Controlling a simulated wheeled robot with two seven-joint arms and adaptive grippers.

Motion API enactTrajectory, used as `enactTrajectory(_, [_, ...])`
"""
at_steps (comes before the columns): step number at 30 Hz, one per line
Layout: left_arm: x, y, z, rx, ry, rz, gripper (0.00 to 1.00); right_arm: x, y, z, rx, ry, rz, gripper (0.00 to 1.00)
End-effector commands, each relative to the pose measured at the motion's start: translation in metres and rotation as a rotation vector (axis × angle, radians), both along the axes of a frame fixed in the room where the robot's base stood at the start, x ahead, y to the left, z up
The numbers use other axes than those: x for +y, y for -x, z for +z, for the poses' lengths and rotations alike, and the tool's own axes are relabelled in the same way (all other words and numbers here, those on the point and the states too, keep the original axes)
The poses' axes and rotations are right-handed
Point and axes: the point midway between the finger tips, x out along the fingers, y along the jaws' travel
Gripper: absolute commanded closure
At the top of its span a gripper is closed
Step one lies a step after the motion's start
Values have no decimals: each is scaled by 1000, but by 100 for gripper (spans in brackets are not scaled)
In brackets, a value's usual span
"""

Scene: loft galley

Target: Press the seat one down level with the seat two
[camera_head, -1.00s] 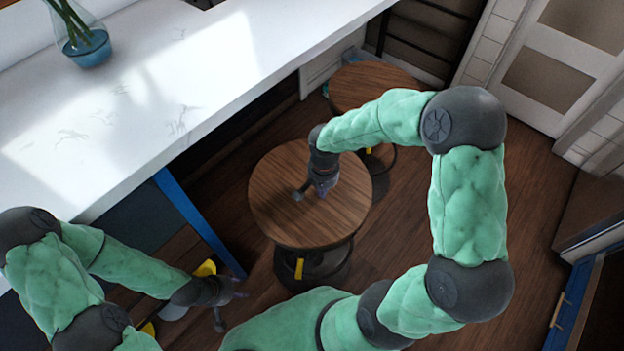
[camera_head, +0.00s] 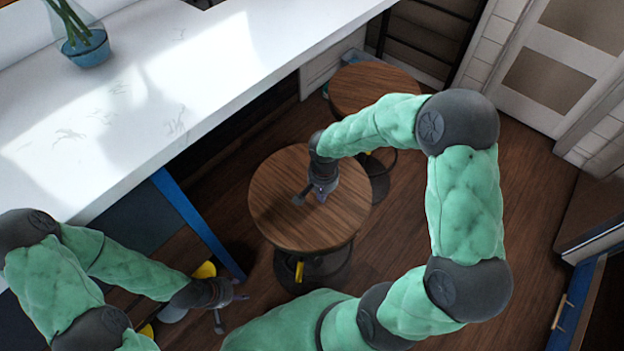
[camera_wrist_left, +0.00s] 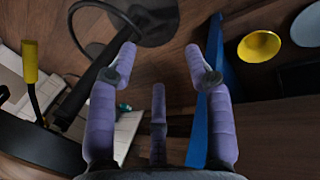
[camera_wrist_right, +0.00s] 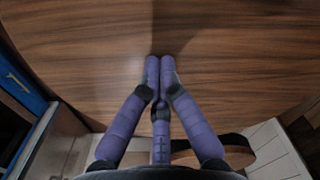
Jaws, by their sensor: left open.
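The nearer round wooden stool seat (camera_head: 285,215) stands in the middle of the head view. The farther round wooden seat (camera_head: 365,85) is behind it, partly hidden by my right arm. No label shows which is seat one; I cannot tell whether their heights match. My right gripper (camera_head: 321,193) points down onto the nearer seat, right of its middle. In the right wrist view its fingertips (camera_wrist_right: 160,62) are together and seem to touch the wood (camera_wrist_right: 90,60), with nothing between them. My left gripper (camera_head: 230,305) is open and empty, low at the left, also in its wrist view (camera_wrist_left: 160,52).
A white marble counter (camera_head: 170,110) with a glass vase (camera_head: 88,48) runs along the left. A yellow bowl (camera_wrist_left: 259,46) shows in the left wrist view. Open wooden floor (camera_head: 525,180) lies at right.

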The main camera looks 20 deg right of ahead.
Motion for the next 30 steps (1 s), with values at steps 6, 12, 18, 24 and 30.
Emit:
enactTrajectory(6, [-1, 7, -8, 18, 4, 0, 49, 0, 2, -9, 6, -1, 0, 100])
enactTrajectory(12, [-1, 7, -9, 18, 4, 0, 49, 0, 2, -13, 6, -1, 1, 100])
enactTrajectory(18, [-1, 7, -10, 18, 4, 0, 49, 0, 2, -16, 6, -1, 2, 100])
enactTrajectory(24, [-2, 8, -6, 20, 4, -1, 49, 0, 1, -10, 4, 0, 1, 100])
enactTrajectory(30, [-2, 12, 3, 28, 6, -3, 49, 0, 1, 5, 1, 0, 0, 100])
